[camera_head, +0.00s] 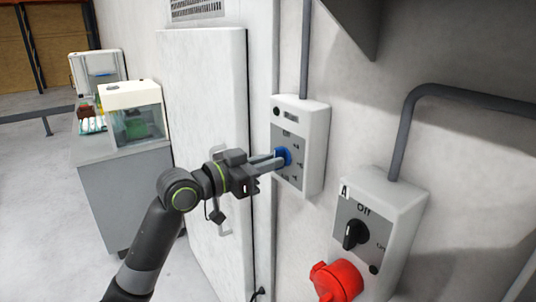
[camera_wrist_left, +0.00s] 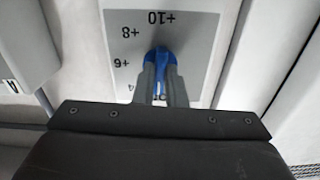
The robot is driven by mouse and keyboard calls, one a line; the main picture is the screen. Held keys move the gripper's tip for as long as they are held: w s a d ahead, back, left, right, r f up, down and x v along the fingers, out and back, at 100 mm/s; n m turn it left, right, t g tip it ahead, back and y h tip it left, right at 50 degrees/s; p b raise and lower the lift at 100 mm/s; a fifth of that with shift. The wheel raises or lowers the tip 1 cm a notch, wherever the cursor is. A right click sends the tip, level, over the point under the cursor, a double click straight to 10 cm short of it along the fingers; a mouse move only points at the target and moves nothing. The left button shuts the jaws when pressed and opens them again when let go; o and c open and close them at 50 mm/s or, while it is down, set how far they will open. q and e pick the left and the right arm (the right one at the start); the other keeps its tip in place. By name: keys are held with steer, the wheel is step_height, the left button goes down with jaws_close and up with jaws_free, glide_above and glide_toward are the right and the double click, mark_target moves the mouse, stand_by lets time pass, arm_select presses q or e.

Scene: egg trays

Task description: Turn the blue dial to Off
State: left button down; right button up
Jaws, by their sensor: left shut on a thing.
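The blue dial (camera_head: 287,152) is on the grey face of a white wall box (camera_head: 317,135). A small label, apparently Off, sits above the dial in the head view. My left gripper (camera_head: 279,159) reaches in from the left, with its fingers closed on the dial's blue grip. In the left wrist view the dial (camera_wrist_left: 161,57) shows between the two fingertips (camera_wrist_left: 161,82). Upside-down marks such as +10, +8 and +6 stand around it. The fingers and gripper body hide part of the scale. I cannot tell which mark the dial points to. My right gripper is not in view.
A second wall box (camera_head: 400,215) with a black Off/On switch (camera_head: 355,234) and a red socket (camera_head: 337,281) is at the lower right. A white door (camera_head: 205,100) is behind my left arm. A grey cabinet (camera_head: 125,195) stands at the left.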

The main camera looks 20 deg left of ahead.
arm_select(q)
steer(key=shift+n, duration=0.4)
steer(key=c, duration=1.5)
jaws_free()
steer(key=shift+w+d+f, duration=0.1)
